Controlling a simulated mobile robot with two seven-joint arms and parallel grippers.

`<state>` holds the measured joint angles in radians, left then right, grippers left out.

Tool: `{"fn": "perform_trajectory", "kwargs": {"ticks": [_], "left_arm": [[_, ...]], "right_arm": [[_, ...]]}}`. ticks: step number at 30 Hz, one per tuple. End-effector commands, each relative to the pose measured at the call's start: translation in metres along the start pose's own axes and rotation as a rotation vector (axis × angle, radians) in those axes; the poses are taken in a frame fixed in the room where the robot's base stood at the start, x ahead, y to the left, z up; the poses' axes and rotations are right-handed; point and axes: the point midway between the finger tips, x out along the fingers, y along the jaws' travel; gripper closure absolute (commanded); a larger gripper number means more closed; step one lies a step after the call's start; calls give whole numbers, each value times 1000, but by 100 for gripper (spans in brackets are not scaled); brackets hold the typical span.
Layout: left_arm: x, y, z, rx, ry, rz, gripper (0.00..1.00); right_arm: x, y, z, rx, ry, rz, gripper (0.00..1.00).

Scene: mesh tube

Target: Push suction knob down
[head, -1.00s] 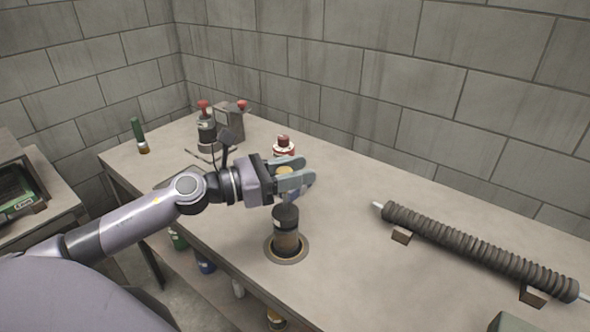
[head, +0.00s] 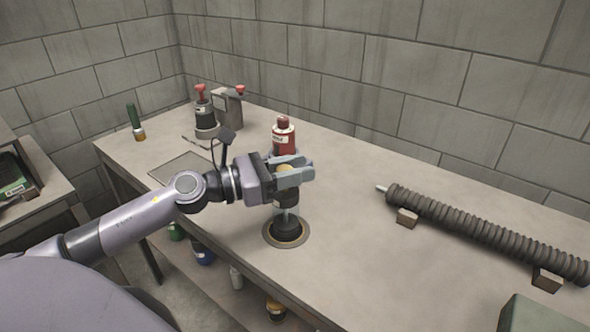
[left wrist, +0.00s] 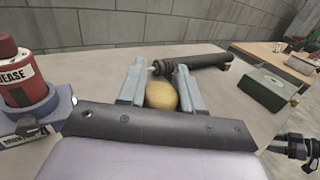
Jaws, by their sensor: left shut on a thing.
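The suction device (head: 286,229) stands in a dark ring on the bench, with a short black lower part. A thinner stem and a dark upper part rise above it, below my left gripper (head: 294,174). The knob is a rounded yellow-tan piece (left wrist: 161,96) between the two grey fingers in the left wrist view. My left gripper is shut on it, directly above the ring. The fingers hide most of the knob in the head view.
A red grease bottle (head: 284,137) stands close behind my left gripper. A ribbed dark tube (head: 480,232) lies on blocks at the right. Red-topped items (head: 203,115) and a green-handled tool (head: 134,122) are at the back left. The bench between ring and tube is clear.

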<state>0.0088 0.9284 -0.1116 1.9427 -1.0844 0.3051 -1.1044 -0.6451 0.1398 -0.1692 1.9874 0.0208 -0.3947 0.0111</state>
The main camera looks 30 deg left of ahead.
Motion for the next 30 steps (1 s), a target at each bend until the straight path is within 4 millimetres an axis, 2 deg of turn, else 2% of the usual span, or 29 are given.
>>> {"fn": "perform_trajectory", "kwargs": {"ticks": [1, 5, 6, 8, 9, 20, 30], "left_arm": [[0, -1, -6, -5, 12, -3, 100], [0, -1, -7, -6, 14, -3, 100], [0, -1, -7, -7, 15, -3, 62], [0, -1, -8, -7, 16, -3, 43], [0, -1, -8, -7, 16, -3, 39], [-3, -2, -9, -11, 18, -3, 39], [-31, -2, -9, -9, 15, -2, 39]], "right_arm": [[0, -1, -1, 0, 1, -2, 41], [0, -1, -1, -1, 0, -2, 41], [0, -1, 0, -2, 0, -2, 41], [0, 0, 0, -3, 0, -2, 41], [0, 0, 0, -4, 0, -2, 41], [1, 1, 3, -5, -4, -1, 41], [7, 1, 11, 0, -13, -1, 41]]}}
